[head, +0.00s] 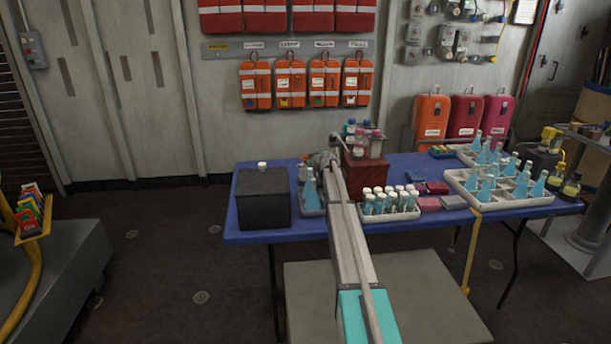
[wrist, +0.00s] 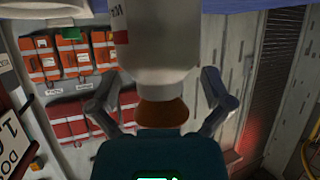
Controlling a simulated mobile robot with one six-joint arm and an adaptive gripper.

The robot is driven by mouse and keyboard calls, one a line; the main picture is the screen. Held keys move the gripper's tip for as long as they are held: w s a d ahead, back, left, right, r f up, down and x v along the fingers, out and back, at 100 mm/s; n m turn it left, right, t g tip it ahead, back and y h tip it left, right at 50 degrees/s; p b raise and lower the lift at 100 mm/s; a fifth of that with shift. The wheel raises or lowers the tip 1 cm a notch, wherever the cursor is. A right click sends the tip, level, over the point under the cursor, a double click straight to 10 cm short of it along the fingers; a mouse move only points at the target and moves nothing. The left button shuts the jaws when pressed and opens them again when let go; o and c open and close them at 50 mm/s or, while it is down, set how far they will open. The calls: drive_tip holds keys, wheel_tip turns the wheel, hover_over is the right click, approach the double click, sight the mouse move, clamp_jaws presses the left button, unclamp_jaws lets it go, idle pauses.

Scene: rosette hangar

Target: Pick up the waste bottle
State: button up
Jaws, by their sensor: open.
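A white-grey bottle with an orange-brown cap (wrist: 165,60) fills the upper middle of the wrist view, which is upside down. It has a label with dark letters and a red mark; I take it for the waste bottle. My gripper (wrist: 160,108) is open, with one finger on each side of the bottle near its cap and neck. I see gaps between the fingers and the bottle. In the head view my gripper (head: 322,160) is over the back of the blue table, partly hidden by my arm. I cannot make out the bottle there.
The blue table (head: 262,234) carries a black box (head: 263,200) with a white cap on top, a dark red block (head: 370,168) with small bottles, a tray of capped vials (head: 390,214) and a rack of flasks (head: 500,200). Small flasks (head: 310,190) stand close beside my arm.

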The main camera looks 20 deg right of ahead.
drive_tip(key=shift+c, duration=0.3)
drive_tip(key=shift+s, duration=0.1)
drive_tip(key=c, duration=1.2)
